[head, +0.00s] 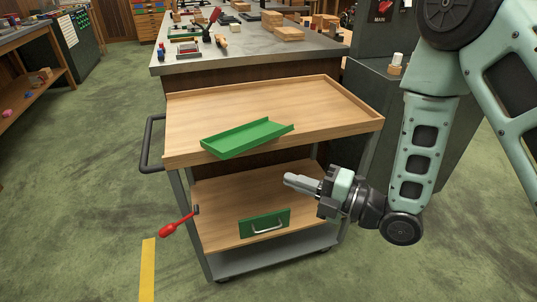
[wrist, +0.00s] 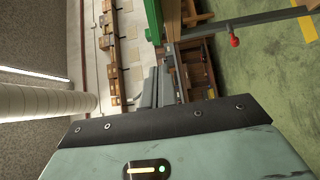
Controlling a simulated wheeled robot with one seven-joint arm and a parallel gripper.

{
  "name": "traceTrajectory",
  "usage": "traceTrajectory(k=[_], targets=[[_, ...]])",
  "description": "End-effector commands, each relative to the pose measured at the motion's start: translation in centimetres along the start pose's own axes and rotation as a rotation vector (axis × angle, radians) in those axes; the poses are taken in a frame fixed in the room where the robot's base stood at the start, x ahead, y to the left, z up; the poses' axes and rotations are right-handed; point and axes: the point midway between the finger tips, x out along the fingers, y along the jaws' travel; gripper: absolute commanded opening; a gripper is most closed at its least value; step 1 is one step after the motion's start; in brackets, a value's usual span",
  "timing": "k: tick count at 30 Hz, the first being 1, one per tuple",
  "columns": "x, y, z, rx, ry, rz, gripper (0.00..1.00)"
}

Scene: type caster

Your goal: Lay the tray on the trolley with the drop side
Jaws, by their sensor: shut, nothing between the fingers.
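The trolley (head: 345,98) has a wooden top with raised edges and a lower wooden shelf (head: 215,205). A shallow green tray (head: 247,138) lies aslant at the top's front edge and seems to overhang it. A green panel with a metal handle (head: 264,223) shows at the lower shelf; whether it is the drop side, I cannot tell. A red-handled lever (head: 178,224) sticks out at the trolley's left. My gripper (head: 289,180) is shut and empty, in front of the trolley, below and right of the tray. The wrist view shows its grey fingers (wrist: 158,86) together.
A grey-topped workbench (head: 250,50) with tools and wood blocks stands behind the trolley. A black push handle (head: 150,145) is on the trolley's left. Another bench (head: 25,38) is at far left. A yellow line (head: 148,268) marks the open green floor.

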Motion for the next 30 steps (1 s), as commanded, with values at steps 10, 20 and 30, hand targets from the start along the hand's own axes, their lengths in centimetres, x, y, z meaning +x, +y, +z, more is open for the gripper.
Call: traceTrajectory(k=[10,20,30], targets=[[6.5,0.2,-0.1,0.002,0.002,0.000,0.00],[11.2,0.1,1.9,0.002,-0.002,-0.001,0.00],[12.2,0.0,2.8,0.003,-0.001,-0.003,0.00]])
